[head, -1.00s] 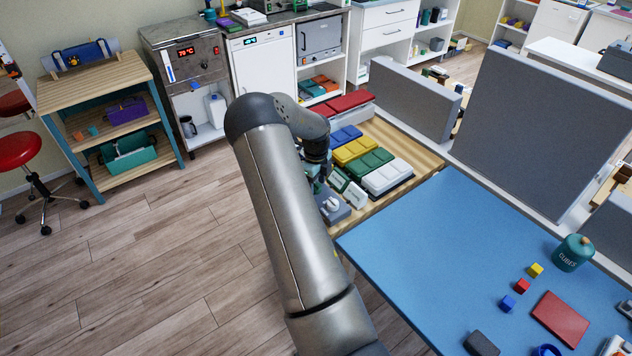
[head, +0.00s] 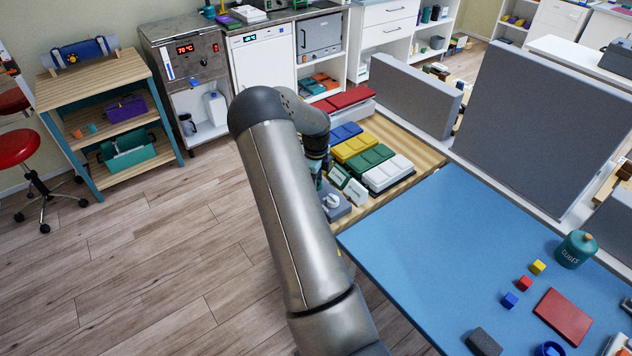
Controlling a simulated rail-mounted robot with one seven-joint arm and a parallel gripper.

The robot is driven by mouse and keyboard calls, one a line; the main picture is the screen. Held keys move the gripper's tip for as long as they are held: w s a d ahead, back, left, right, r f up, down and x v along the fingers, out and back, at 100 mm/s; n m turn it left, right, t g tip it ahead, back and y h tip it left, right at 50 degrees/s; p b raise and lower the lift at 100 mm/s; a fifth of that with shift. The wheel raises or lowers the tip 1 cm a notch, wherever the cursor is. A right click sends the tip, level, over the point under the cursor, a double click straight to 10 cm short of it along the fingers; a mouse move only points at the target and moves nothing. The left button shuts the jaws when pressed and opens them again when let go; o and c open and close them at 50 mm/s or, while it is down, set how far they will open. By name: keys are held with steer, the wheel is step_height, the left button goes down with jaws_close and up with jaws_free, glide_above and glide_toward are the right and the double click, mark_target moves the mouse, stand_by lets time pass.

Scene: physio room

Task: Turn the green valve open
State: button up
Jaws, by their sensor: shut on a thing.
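My gripper (head: 319,182) is small and mostly hidden behind my own forearm, at the left edge of the wooden bench top (head: 412,146). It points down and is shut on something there. A bit of dark green-teal shows at the fingers, which fits the green valve, but the valve's shape and handle angle cannot be made out. Just right of the fingers stand a small green-and-white panel (head: 347,184) and a grey box with a white knob (head: 334,204).
Red, blue, yellow, green and white lidded boxes (head: 364,156) crowd the bench beside my gripper. A blue table top (head: 455,240) with small cubes, a red pad and a teal jar (head: 575,249) lies to the right. Grey partitions (head: 545,130) stand behind.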

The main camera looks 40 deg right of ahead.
steer(key=n+b, duration=0.3)
steer(key=n, duration=0.1)
steer(key=shift+f+n, duration=0.15)
steer(key=shift+n, duration=0.15)
steer(key=n+b, duration=0.2)
steer(key=n, duration=0.1)
steer(key=shift+n, duration=0.3)
steer(key=n+b, duration=0.2)
steer(key=n, duration=0.2)
steer(key=shift+b, duration=0.3)
steer(key=shift+n+b, duration=0.7)
steer(key=shift+n, duration=1.3)
steer(key=shift+r, duration=0.2)
steer(key=o, duration=1)
steer(key=shift+c, duration=0.2)
step_height(320, 180, up, 17)
steer(key=shift+r, duration=0.2)
